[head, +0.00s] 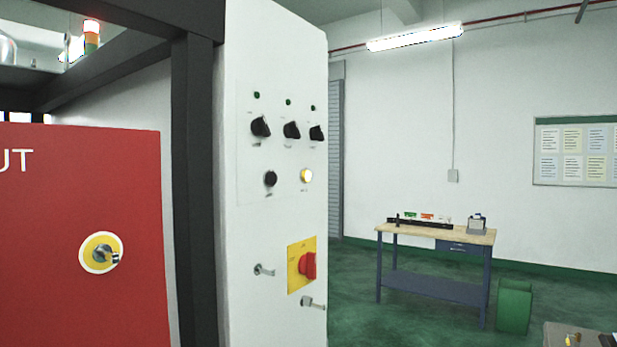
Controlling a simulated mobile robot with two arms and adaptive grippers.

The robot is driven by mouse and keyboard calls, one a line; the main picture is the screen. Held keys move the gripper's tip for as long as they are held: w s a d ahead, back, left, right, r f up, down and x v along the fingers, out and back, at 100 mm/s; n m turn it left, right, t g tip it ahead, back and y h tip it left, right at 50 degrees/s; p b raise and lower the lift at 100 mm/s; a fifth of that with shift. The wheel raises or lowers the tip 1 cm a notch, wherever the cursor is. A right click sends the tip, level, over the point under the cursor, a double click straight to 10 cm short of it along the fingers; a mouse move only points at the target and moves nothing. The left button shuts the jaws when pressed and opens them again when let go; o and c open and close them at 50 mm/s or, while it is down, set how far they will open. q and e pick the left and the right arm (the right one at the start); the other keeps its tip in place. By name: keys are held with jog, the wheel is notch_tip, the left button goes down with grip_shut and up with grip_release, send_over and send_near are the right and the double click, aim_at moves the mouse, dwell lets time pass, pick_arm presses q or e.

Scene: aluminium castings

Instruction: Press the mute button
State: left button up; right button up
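A white control panel (270,225) stands upright near the middle of the head view, seen at an angle. It has two round buttons side by side: a black one (270,179) and a pale yellow one (306,175) that looks lit. The small labels under them are too small to read, so I cannot tell which is the mute button. Above them are three black rotary knobs (291,130), each with a small green lamp above it. Neither of my grippers is in view.
Below the buttons are a red switch on a yellow plate (294,287) and two metal latches. Left are a dark post (193,200) and a red panel (60,290) with a key switch. A workbench (440,232) and green bin (514,306) stand right, with open floor before them.

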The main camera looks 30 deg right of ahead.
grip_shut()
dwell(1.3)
